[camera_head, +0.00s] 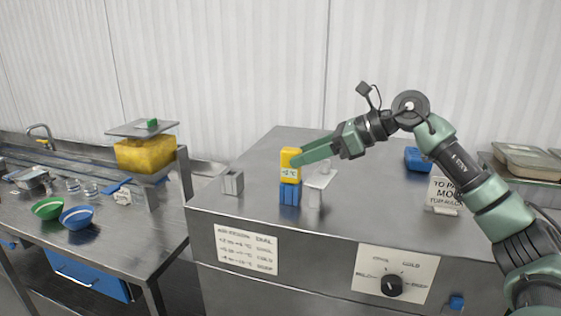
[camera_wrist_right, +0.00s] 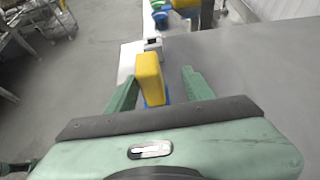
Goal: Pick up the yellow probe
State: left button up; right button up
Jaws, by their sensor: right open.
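The yellow probe (camera_head: 290,163) stands upright in a blue holder (camera_head: 290,193) on top of the steel cabinet in the head view. A small display label shows on its front. In the right wrist view the yellow probe (camera_wrist_right: 150,78) lies between the two green fingers of my right gripper (camera_wrist_right: 158,92). The fingers are apart, with a clear gap on the right side of the probe and a narrower one on the left. In the head view my right gripper (camera_head: 312,155) reaches in from the right at the probe's height. My left gripper is not in view.
A small metal stand (camera_head: 320,180) is just right of the probe, and a metal block (camera_head: 232,181) is to its left. A sign (camera_head: 443,194) and a blue item (camera_head: 417,160) stand farther right. The left table holds a green bowl (camera_head: 47,208) and a blue bowl (camera_head: 77,217).

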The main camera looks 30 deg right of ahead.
aim_at(281, 167)
jog(key=a, duration=0.1)
jog(key=a+f+p, duration=0.1)
jog(key=a+p, duration=0.1)
jog(key=shift+w+f, duration=0.15)
jog(key=shift+w, duration=0.25)
jog(key=p+x, duration=0.1)
jog(key=x, duration=0.2)
jog(key=shift+d+p, duration=0.15)
jog(key=shift+p, duration=0.15)
jog(key=shift+w+f, duration=0.3)
jog(key=shift+w, duration=0.05)
jog(key=shift+s, duration=0.15)
jog(key=c, duration=1)
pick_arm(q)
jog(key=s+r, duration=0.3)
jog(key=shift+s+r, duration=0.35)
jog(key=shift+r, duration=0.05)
pick_arm(e)
grip_shut()
